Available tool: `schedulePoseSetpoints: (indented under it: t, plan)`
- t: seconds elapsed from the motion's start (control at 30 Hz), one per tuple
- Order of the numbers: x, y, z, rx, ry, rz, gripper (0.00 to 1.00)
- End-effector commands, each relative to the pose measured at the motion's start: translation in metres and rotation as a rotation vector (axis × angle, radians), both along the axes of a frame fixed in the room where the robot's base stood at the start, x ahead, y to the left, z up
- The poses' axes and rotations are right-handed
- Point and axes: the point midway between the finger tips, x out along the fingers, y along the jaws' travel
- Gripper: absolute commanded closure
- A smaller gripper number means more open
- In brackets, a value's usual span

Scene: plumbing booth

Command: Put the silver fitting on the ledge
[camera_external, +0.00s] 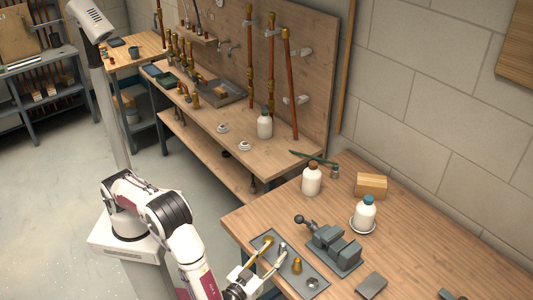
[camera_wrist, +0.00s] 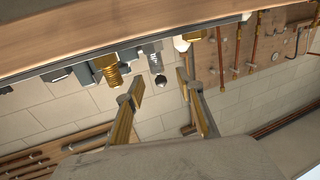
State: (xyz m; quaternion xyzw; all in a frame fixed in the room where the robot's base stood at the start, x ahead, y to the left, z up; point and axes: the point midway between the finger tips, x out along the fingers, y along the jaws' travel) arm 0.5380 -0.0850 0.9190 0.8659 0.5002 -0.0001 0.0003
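The silver fitting (camera_external: 283,247) stands on a grey tray (camera_external: 318,265) on the near workbench, just ahead of my fingertips. In the wrist view the silver fitting (camera_wrist: 150,54) appears beyond the gap between the fingers, near the tilted bench edge. My gripper (camera_external: 274,247) is open, with its two brass-coloured fingers apart and nothing between them. In the wrist view my gripper (camera_wrist: 160,92) points toward the silver fitting without touching it. I cannot tell for sure which surface is the ledge; a small wooden shelf (camera_external: 198,39) is on the back panel.
A brass fitting (camera_external: 297,265) and a silver nut (camera_external: 312,283) are on the same tray. A grey vise (camera_external: 335,247) stands close behind it. White bottles (camera_external: 311,180) and a wooden block (camera_external: 371,185) are farther back.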

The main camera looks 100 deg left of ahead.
Motion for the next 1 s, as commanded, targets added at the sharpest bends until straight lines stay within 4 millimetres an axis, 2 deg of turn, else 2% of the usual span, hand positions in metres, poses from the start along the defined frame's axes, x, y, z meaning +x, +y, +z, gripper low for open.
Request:
schedulePoseSetpoints:
  t: [0.47,0.77,1.0]
  plan:
    - [0.003,0.005,-0.002,0.001,0.0,0.0,0.63]
    - [0.02,0.029,-0.012,0.0,0.001,0.002,0.63]
    - [0.029,0.044,-0.011,0.0,0.0,0.0,0.63]
